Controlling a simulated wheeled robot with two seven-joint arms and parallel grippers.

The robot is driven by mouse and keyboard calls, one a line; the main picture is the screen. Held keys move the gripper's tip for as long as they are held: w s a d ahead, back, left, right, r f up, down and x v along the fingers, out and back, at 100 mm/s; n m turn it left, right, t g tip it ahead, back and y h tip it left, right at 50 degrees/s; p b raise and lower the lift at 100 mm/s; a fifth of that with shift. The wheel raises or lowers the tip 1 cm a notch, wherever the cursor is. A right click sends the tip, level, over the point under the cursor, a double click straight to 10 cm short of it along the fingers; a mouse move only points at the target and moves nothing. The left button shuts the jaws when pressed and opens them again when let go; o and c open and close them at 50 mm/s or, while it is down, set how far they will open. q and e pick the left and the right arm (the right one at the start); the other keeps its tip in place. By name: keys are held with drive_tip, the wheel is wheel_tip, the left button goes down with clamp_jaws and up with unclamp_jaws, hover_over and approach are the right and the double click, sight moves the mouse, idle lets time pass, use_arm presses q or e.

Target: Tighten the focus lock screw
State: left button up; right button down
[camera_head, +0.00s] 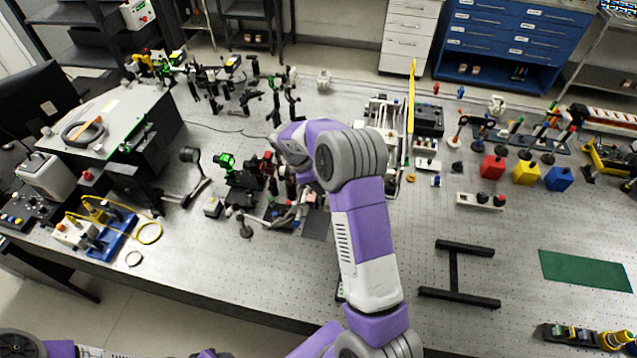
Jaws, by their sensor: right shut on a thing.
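My right arm rises from the bottom middle and bends over the optics in the middle of the bench. My right gripper (291,186) points down at a cluster of small mounts, the optical assembly (268,200), largely behind my own wrist. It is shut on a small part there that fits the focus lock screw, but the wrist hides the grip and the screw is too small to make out. Green-lit (225,162) and red-marked parts stand just left of the gripper. My left gripper is out of view; only pieces of my arm show along the bottom edge.
Posts and lens mounts (262,100) crowd the bench behind the gripper. A tall yellow bar (411,120) stands to the right. Red, yellow and blue blocks (526,173), a black H-shaped frame (455,280) and a green mat (585,270) lie farther right. Bare bench surrounds the frame.

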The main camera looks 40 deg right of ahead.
drive_tip(key=m, duration=0.2)
drive_tip(key=m+g+y+p, duration=0.1)
drive_tip(key=m, duration=0.2)
drive_tip(key=shift+w+d+m+y, duration=0.15)
drive_tip(key=shift+m+y, duration=0.15)
drive_tip(key=m+y, duration=0.1)
drive_tip(key=m, duration=0.2)
drive_tip(key=m+y, duration=0.1)
drive_tip(key=m, duration=0.2)
drive_tip(key=shift+d+g+p, duration=0.15)
drive_tip(key=shift+g+p, duration=0.15)
drive_tip(key=shift+g, duration=0.1)
drive_tip(key=shift+y, duration=0.3)
drive_tip(key=c, duration=1.1)
unclamp_jaws()
drive_tip(key=shift+v, duration=3.8)
